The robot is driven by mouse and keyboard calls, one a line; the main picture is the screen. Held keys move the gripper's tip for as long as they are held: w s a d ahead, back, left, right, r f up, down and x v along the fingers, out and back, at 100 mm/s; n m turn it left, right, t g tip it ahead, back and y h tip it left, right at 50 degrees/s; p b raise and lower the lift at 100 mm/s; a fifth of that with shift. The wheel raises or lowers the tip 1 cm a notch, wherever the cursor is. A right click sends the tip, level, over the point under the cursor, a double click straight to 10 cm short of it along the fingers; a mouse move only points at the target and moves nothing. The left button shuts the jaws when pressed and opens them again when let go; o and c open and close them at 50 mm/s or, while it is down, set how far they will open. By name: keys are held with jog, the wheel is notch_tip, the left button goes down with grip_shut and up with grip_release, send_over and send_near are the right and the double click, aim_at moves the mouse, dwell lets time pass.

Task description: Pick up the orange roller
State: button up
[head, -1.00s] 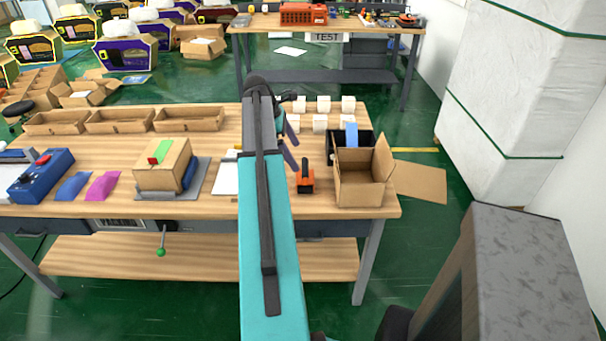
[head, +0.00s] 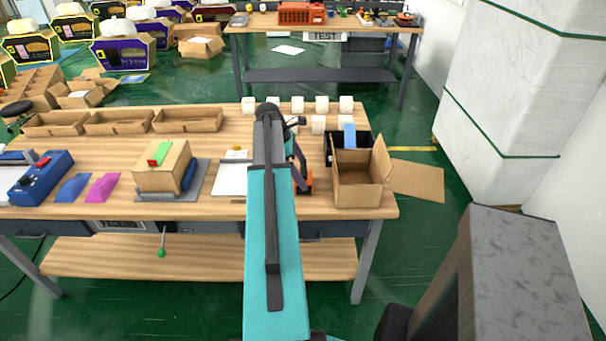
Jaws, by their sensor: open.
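The orange roller (head: 308,181), orange and black, lies on the wooden workbench (head: 226,187) just left of the open cardboard box. Its left part is hidden behind my arm and gripper. My gripper (head: 299,172) is open, with its purple-grey fingers pointing down at the roller. In this view the fingers overlap the roller; I cannot tell whether they touch it or are around it.
The open cardboard box (head: 357,190) stands close on the right, with a black bin (head: 330,143) behind it. A white board (head: 230,179) and a brown box (head: 161,165) are to the left.

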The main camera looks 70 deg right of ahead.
jog(key=shift+f, duration=0.1)
dwell(0.3)
jog(key=shift+s+p+x, duration=0.2)
jog(key=shift+p+x, duration=0.65)
jog(key=shift+x, duration=1.6)
jog(key=c, duration=0.7)
